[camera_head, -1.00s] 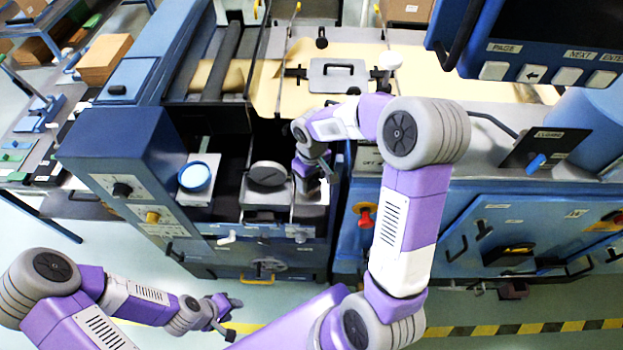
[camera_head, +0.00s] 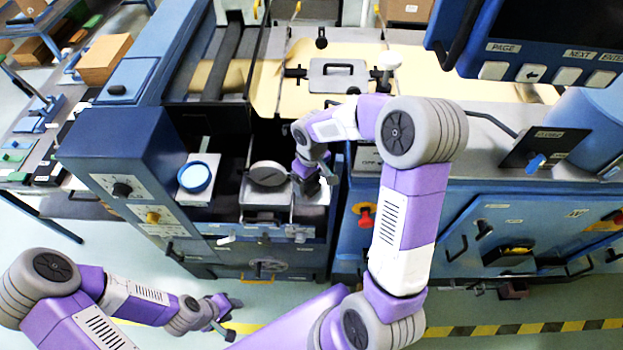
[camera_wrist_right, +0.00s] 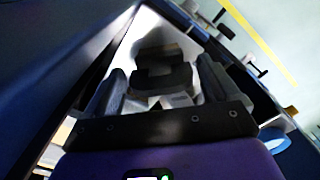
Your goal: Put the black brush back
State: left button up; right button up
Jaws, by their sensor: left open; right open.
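A black block-like thing, probably the black brush (camera_wrist_right: 162,72), sits on a pale tray in the right wrist view. My right gripper (camera_wrist_right: 163,88) is open, with one finger on each side of it in the picture. I cannot tell whether the fingers touch it. In the head view my right gripper (camera_head: 312,188) is low over the pale tray (camera_head: 318,197) at the right end of the machine's open bay, and it largely hides the brush there. My left gripper (camera_head: 228,312) is open and empty, low at the left above the floor.
A dark round disc (camera_head: 268,174) on a pale square block lies just left of my right gripper. A blue round dish (camera_head: 195,177) is further left. The blue machine side with a red knob (camera_head: 365,218) stands close on the right.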

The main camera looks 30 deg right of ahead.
pick_arm(q)
jog(key=shift+r, duration=0.15)
pick_arm(e)
notch_tip(320, 180, up, 12)
dwell(0.6)
